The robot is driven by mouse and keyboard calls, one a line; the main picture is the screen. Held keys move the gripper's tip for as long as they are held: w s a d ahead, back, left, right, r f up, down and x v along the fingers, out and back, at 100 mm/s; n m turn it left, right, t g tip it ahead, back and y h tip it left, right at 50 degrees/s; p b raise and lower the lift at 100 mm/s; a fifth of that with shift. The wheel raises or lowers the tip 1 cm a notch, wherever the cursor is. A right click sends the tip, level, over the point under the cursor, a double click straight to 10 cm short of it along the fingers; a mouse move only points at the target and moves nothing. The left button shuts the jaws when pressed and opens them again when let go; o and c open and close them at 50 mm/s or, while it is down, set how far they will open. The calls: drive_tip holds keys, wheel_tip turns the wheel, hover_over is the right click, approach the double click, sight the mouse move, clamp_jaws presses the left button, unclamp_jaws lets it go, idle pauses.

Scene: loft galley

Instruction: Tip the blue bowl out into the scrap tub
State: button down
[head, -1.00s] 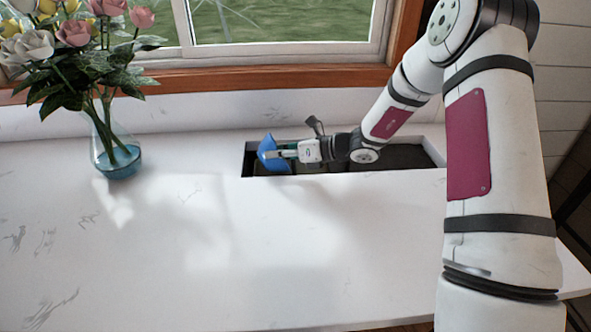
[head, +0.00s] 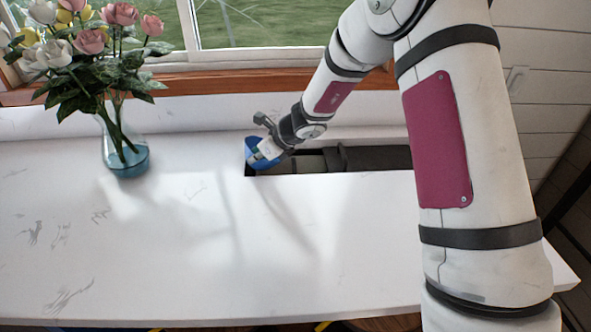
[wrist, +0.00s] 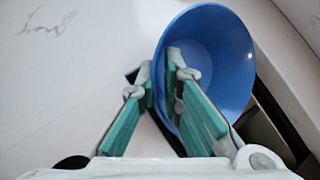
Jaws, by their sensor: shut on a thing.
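The blue bowl (head: 249,149) is at the left end of the sunken slot in the counter, partly hidden behind my gripper in the head view. In the wrist view the bowl (wrist: 222,55) shows its smooth inside, and I see nothing in the part that shows. My gripper (head: 257,154) points down and to the left, shut on the bowl's rim. In the wrist view the gripper (wrist: 160,68) has one green-padded finger inside the bowl and the other outside. I cannot tell which container in the slot is the scrap tub.
The slot holds a grey-green container (head: 310,164) and a dark grey one (head: 375,158). A glass vase of flowers (head: 126,158) stands on the counter to the left. The white counter (head: 200,260) in front is clear. The window wall is behind.

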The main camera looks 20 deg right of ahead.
drive_tip(key=shift+a+r, duration=0.45)
drive_tip(key=shift+r, duration=0.2)
drive_tip(key=shift+a+r+n+h+p, duration=0.35)
drive_tip(key=shift+a+r+h, duration=0.25)
drive_tip(key=shift+a+h, duration=0.3)
drive_tip(key=shift+s+a+f+n+h+p, duration=0.15)
drive_tip(key=shift+a+n+h+p, duration=0.3)
drive_tip(key=shift+a+h+p, duration=0.75)
drive_tip(key=shift+a+f+h, duration=0.1)
drive_tip(key=shift+a+h, duration=0.4)
